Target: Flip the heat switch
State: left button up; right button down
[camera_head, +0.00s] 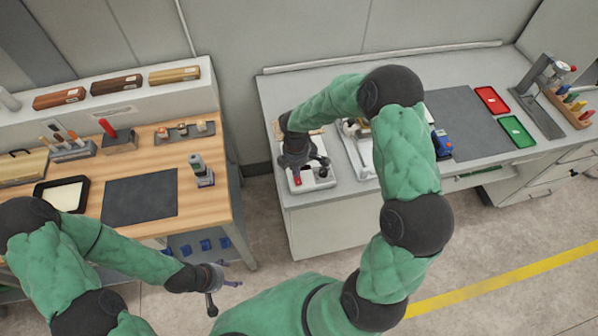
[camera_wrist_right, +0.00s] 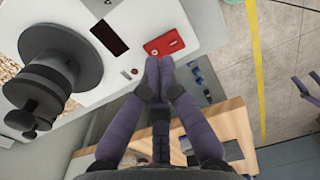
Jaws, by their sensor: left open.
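The roller coater is a white machine (camera_head: 325,183) at the left end of the grey bench. I cannot tell which of these is the heat switch. My right gripper (camera_head: 309,166) is over the machine. In the wrist view its fingertips (camera_wrist_right: 159,62) are together, empty, just beside the red panel; contact is unclear. My left gripper (camera_head: 236,274) is open and empty, in front of the wooden bench.
A dark stacked round part (camera_wrist_right: 55,75) stands beside the panel in the wrist view. The wooden bench (camera_head: 220,203) is at left, across a gap. A blue device (camera_head: 441,142), red tray (camera_head: 491,99) and green tray (camera_head: 516,131) lie further right on the grey bench.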

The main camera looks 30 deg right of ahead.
notch_tip(320, 180, up, 12)
jog(key=shift+s+p, duration=0.15)
jog(key=shift+p, duration=0.15)
jog(key=shift+f, duration=0.1)
